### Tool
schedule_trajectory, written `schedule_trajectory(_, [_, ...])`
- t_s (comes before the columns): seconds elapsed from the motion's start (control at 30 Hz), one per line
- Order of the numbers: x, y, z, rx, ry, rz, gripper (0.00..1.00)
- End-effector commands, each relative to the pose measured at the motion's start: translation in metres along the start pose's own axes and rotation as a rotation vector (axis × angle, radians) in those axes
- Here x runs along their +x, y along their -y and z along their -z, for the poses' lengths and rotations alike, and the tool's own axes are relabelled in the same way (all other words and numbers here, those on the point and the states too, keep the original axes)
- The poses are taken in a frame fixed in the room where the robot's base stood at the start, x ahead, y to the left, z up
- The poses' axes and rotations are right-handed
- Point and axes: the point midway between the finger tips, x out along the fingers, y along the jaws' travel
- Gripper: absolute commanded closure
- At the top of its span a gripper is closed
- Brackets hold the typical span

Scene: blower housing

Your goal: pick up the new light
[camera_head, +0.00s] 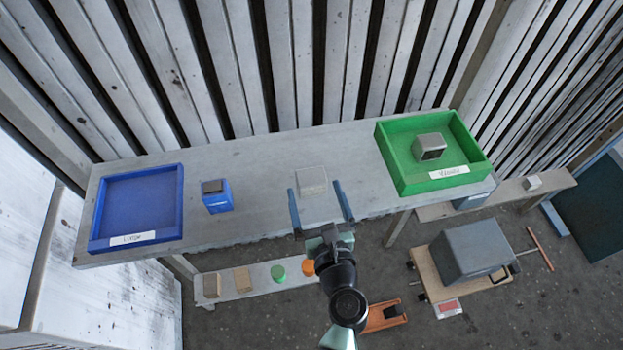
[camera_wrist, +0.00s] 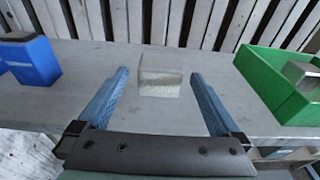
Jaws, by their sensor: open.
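A pale, greyish-white block (camera_head: 311,180) stands on the bench (camera_head: 262,215) near its middle; I cannot tell from its look whether it is the new light. My gripper (camera_head: 315,190) is open, with one blue finger toward each side of this block. In the wrist view the pale block (camera_wrist: 161,76) shows centred between and beyond the fingertips (camera_wrist: 159,74), not gripped. A grey metallic block (camera_head: 429,147) with a dark face sits in the green tray (camera_head: 393,168). A blue block with a dark top (camera_head: 217,199) stands left of the pale block.
An empty blue tray (camera_head: 105,205) with a white label lies at the bench's left end. A slatted wall (camera_head: 340,60) rises behind the bench. Several small coloured pieces stand on a low shelf (camera_head: 258,275) below. A grey box (camera_head: 473,251) sits on a board at right.

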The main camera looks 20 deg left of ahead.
Motion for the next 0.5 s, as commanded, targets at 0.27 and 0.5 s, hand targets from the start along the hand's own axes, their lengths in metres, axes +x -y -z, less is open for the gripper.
schedule_trajectory(0.27, [0.039, 0.001, -0.001, -0.001, 0.002, -0.002, 0.0])
schedule_trajectory(0.5, [0.046, 0.001, -0.001, -0.001, 0.001, 0.0, 0.0])
